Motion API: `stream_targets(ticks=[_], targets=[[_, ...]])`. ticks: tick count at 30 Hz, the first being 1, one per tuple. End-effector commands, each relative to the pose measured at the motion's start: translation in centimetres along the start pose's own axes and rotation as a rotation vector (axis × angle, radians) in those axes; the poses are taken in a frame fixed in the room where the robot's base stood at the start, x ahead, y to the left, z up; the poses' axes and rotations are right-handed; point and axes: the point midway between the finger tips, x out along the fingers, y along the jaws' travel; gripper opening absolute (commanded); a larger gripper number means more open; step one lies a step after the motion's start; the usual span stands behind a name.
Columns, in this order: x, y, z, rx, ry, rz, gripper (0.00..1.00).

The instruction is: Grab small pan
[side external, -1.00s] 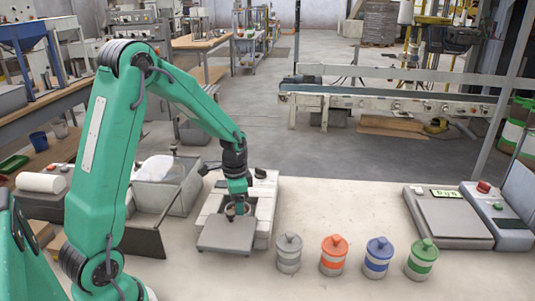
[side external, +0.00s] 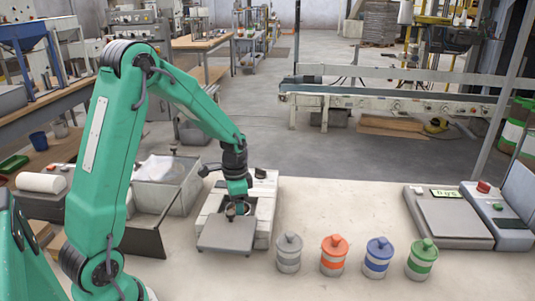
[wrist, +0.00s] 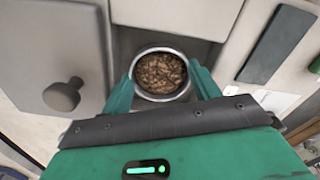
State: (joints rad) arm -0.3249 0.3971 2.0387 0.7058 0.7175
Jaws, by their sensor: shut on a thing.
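The small pan (wrist: 160,74) is a round metal cup with a bright rim, full of brown pellets, in the middle of the wrist view. My gripper (wrist: 160,80) has its two green fingers on opposite sides of the pan, shut on it. In the side view my gripper (side external: 237,208) points down into the recess of a pale machine (side external: 262,213). The pan is mostly hidden there by the fingers. The pan sits within the recess, and I cannot tell whether it still rests on the surface beneath.
A grey flat door (side external: 227,235) with a knob hangs open in front of the recess. Grey (side external: 288,255), orange (side external: 333,258), blue (side external: 376,260) and green (side external: 421,262) lidded canisters stand to the right. A scale (side external: 455,222) is at far right. A grey bin (side external: 170,185) is at left.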

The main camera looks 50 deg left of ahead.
Motion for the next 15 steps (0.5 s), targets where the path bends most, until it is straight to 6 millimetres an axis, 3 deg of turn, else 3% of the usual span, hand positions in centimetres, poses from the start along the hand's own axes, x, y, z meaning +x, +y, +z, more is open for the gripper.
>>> stream_targets(ticks=[8, 15], targets=[[-1.4, 0.0, -0.1, 0.0, 0.002, -0.001, 0.4], [-4.7, -0.1, -0.1, 0.0, 0.004, -0.003, 0.4]])
